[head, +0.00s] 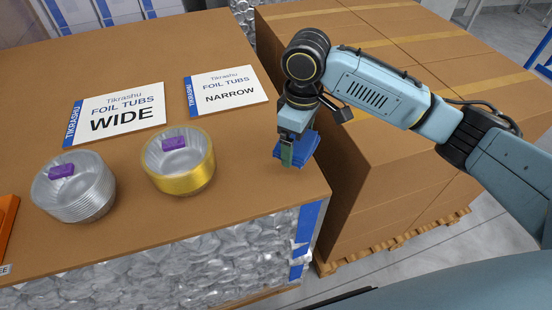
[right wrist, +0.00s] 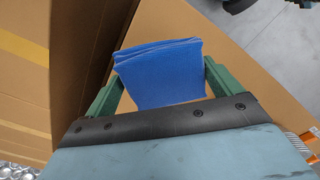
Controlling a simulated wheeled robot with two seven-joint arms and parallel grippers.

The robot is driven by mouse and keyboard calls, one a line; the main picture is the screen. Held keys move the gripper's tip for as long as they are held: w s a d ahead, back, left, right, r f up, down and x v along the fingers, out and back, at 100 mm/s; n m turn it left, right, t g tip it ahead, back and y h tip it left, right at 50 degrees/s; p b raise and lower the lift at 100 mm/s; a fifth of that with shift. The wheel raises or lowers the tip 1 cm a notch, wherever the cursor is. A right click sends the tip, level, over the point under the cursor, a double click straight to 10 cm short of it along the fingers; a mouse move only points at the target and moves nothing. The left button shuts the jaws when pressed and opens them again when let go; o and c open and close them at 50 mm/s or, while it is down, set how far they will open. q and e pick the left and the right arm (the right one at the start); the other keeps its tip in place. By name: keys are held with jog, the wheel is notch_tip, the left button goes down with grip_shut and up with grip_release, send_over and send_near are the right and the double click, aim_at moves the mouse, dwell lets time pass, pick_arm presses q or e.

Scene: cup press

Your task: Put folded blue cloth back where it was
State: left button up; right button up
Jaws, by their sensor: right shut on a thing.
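The folded blue cloth (head: 303,146) is at the right end of the brown tabletop (head: 240,190) in the head view. My right gripper (head: 288,156) points down at it and is shut on it. In the right wrist view the cloth (right wrist: 160,72) sits between the two green fingers of the gripper (right wrist: 158,85), its folded layers showing at the top edge. I cannot tell whether the cloth touches the tabletop. The gripper hides part of it in the head view. My left gripper is not in view.
A silver foil tub stack (head: 73,190) and a gold one (head: 180,165), each with a purple block inside, stand to the left. Signs marked WIDE (head: 115,113) and NARROW (head: 226,91) lie behind them. Large cardboard boxes (head: 385,180) stand right of the table, across a gap.

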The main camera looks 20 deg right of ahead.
jog(key=n, duration=0.1)
jog(key=a+n+p, duration=0.1)
jog(key=n, duration=0.1)
jog(key=w+r+n+p, duration=0.1)
jog(key=shift+a+r+n, duration=0.1)
jog(key=shift+a+n, duration=0.15)
jog(key=shift+n, duration=0.05)
jog(key=a+n+p, duration=0.2)
jog(key=n+p, duration=0.1)
jog(key=n, duration=0.4)
jog(key=n+p, duration=0.1)
jog(key=n, duration=0.1)
send_over(277, 169)
notch_tip(277, 169, down, 5)
jog(key=shift+s+r, duration=0.1)
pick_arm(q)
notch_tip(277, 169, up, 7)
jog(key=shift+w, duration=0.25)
pick_arm(e)
jog(key=shift+f, duration=2.3)
jog(key=shift+f, duration=0.1)
